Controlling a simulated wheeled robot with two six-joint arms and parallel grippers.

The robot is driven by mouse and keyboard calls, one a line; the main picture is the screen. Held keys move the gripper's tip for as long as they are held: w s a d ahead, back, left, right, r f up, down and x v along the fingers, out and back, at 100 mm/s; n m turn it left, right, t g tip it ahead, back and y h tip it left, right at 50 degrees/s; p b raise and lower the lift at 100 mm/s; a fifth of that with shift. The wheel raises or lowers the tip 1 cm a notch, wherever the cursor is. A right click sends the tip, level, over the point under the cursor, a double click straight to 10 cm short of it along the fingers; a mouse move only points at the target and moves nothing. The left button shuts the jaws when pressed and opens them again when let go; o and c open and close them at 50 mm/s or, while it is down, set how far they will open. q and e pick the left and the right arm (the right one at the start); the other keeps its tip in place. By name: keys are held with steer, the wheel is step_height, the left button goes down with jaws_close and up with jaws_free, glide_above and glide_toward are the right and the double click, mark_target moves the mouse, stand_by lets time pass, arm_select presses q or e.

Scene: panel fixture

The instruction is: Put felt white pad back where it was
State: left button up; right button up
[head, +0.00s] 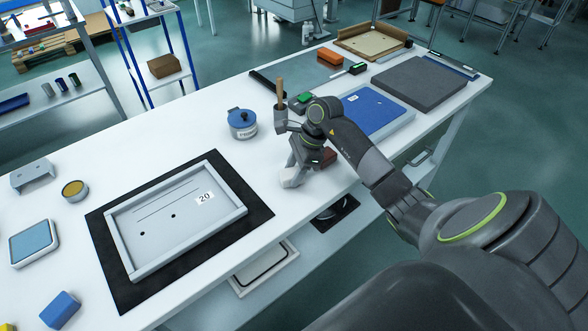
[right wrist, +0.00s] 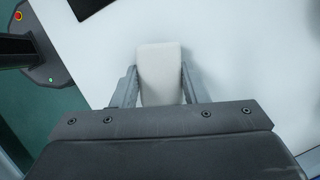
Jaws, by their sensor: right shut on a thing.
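The white felt pad (head: 291,179) is in my right gripper (head: 297,168), low over or at the white table near its front edge. In the right wrist view the pad (right wrist: 160,70) shows as a pale rounded block between the two fingers (right wrist: 158,88), which are shut on it. Whether the pad touches the table cannot be told. The grey panel fixture (head: 165,226) with a raised frame and a label "20" lies on a black mat (head: 106,252), left of the gripper. My left gripper is not in view.
A blue-lidded pot (head: 242,124) and a wooden-handled brush (head: 280,93) stand behind the gripper. A dark red block (head: 326,157) is close to its right. A blue board (head: 374,112) and grey slab (head: 418,84) lie farther right. White table is bare between mat and gripper.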

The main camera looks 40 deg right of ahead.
steer(key=shift+f, duration=0.2)
steer(key=shift+f, duration=0.1)
steer(key=o, duration=0.9)
steer(key=shift+o, duration=0.2)
steer(key=shift+d+r, duration=0.1)
steer(key=shift+r, duration=0.25)
steer(key=b+v, duration=0.2)
steer(key=v, duration=0.9)
steer(key=shift+r+b, duration=0.3)
steer(key=shift+r, duration=0.05)
